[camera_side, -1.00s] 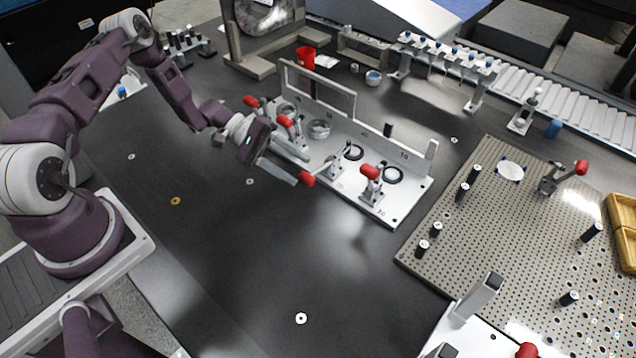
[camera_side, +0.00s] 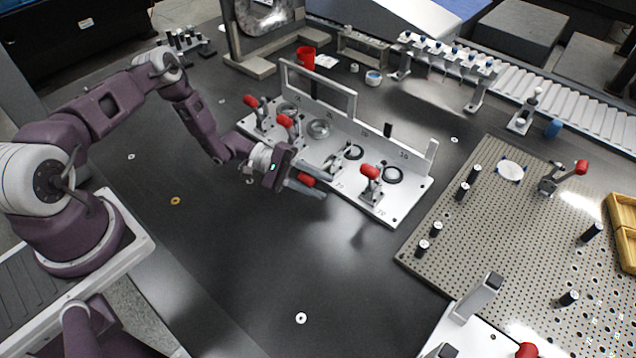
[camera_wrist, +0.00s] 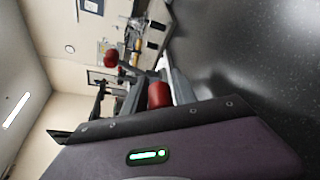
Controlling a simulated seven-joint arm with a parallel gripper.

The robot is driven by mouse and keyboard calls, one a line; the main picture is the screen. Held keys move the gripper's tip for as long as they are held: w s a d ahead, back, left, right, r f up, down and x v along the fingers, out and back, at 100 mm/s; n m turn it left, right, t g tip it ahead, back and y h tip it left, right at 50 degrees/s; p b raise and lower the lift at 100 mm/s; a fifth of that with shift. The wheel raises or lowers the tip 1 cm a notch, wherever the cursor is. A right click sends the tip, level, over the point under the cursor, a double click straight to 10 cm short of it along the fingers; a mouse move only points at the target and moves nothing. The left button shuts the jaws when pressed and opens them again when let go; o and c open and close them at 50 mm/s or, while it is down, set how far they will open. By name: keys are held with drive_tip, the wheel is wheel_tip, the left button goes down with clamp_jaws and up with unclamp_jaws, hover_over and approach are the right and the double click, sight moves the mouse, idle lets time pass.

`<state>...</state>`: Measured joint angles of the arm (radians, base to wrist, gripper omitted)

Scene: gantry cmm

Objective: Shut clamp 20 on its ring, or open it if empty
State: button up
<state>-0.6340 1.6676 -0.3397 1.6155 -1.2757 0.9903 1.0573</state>
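In the wrist view the red handle (camera_wrist: 158,95) shows between the fingers, which look apart; contact is unclear.
Two more clamps with raised red handles (camera_side: 251,101) (camera_side: 285,120) stand at the plate's left, near metal rings (camera_side: 318,128). An upright frame (camera_side: 318,85) runs along the plate's back. A perforated plate (camera_side: 520,250) lies to the right.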

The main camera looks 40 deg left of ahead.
clamp_jaws()
idle(1.2)
